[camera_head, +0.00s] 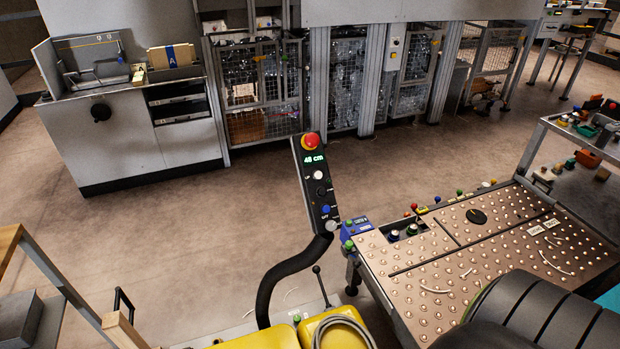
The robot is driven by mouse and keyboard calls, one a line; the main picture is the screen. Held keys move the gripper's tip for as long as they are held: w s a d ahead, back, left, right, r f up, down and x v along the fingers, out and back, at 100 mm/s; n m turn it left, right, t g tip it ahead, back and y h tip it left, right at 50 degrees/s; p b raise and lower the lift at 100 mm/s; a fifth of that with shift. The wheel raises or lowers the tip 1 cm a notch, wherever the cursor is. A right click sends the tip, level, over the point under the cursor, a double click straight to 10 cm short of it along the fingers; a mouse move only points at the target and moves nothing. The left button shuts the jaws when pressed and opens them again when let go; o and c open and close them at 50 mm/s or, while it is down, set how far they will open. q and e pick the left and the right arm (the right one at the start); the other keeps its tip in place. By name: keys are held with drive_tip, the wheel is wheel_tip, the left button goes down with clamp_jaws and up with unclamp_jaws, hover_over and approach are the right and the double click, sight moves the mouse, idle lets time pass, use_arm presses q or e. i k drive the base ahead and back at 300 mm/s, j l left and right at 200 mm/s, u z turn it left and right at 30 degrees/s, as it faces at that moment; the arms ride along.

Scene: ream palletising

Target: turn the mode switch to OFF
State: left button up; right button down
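A tilted black control panel (316,185) stands in the middle of the view on a thick curved black tube. It has a red mushroom button (310,141) at its top and a lit green display (314,159) reading 48 cm. Below are a white button (318,175), a small black control (320,190), a blue button (326,209) and a grey round knob (331,225) at the lower end. The labels are too small to read, so I cannot tell which control is the mode switch or its setting. Neither of my grippers is in view.
A studded metal table (440,290) with small coloured knobs along its edge stands at right. A yellow unit (335,330) with a grey hose and an upright lever lies below the panel. Grey cabinets (150,130) and mesh cages (260,90) line the back. The floor between is mostly clear.

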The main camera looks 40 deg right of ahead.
sight(331, 226)
drive_tip(key=z, duration=1.35)
